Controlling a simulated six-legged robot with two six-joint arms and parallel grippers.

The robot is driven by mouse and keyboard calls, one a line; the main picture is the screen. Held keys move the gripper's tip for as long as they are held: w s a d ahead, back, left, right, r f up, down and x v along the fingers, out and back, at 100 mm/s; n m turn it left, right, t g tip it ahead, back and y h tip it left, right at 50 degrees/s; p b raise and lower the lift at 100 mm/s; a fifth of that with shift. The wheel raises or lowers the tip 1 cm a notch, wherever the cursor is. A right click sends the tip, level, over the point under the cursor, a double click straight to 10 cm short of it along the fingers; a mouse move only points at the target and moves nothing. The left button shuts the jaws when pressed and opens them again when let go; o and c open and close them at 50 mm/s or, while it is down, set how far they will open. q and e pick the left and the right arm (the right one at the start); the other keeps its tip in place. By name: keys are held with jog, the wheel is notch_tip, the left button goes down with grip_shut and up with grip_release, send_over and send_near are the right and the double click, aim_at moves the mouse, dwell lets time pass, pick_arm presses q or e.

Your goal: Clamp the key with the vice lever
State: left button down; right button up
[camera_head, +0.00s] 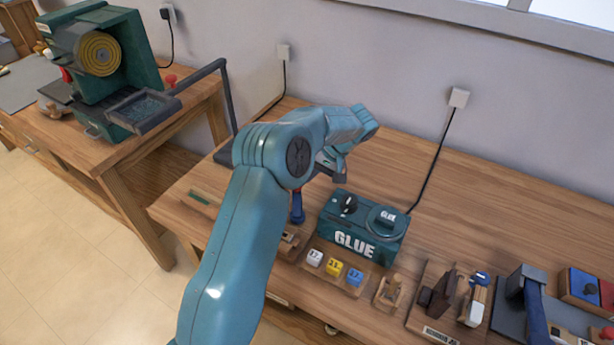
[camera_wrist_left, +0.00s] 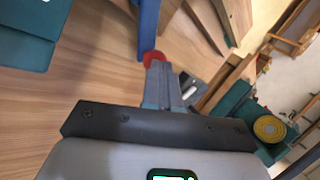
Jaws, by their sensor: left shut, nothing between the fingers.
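My left arm rises from the bottom of the head view and bends right over the bench. Its gripper (camera_head: 338,170) points down behind the glue box, partly hidden by the arm. In the left wrist view the fingers (camera_wrist_left: 157,72) are shut and empty. Their tips are close to a red end piece (camera_wrist_left: 153,57) beside a blue bar (camera_wrist_left: 148,25), perhaps the vice lever; I cannot tell if they touch. In the head view a blue upright piece (camera_head: 297,207) stands below the arm. The vice body is mostly hidden, and I cannot make out the key for certain. My right gripper is not in view.
A green glue box (camera_head: 362,228) stands on the bench (camera_head: 480,195), with small numbered blocks (camera_head: 334,267) before it. Wooden fixtures (camera_head: 440,295) and a blue-handled tool (camera_head: 535,305) are at right. A green machine (camera_head: 105,60) stands on the left table. The back right bench is clear.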

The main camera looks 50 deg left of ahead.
pick_arm(q)
jog(key=shift+s+a+n+g+h, duration=0.35)
jog(key=shift+a+n+h, duration=0.1)
jog(key=shift+n, duration=0.35)
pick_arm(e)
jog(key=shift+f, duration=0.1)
pick_arm(q)
jog(key=shift+s+a+b, duration=0.35)
jog(key=shift+s+a, duration=0.35)
jog(key=shift+s, duration=0.05)
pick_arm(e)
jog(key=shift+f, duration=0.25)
pick_arm(q)
jog(key=shift+s+a+n, duration=0.1)
jog(key=shift+s+n, duration=0.1)
jog(key=shift+n, duration=0.2)
jog(key=shift+s+a+n+g+h, duration=0.1)
jog(key=shift+s+n+g+h, duration=0.15)
jog(key=shift+n+h, duration=0.15)
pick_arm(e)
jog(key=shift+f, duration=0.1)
pick_arm(q)
jog(key=shift+s+a, duration=0.2)
jog(key=shift+s, duration=0.3)
jog(key=shift+s+a, duration=0.15)
jog(key=shift+s, duration=0.3)
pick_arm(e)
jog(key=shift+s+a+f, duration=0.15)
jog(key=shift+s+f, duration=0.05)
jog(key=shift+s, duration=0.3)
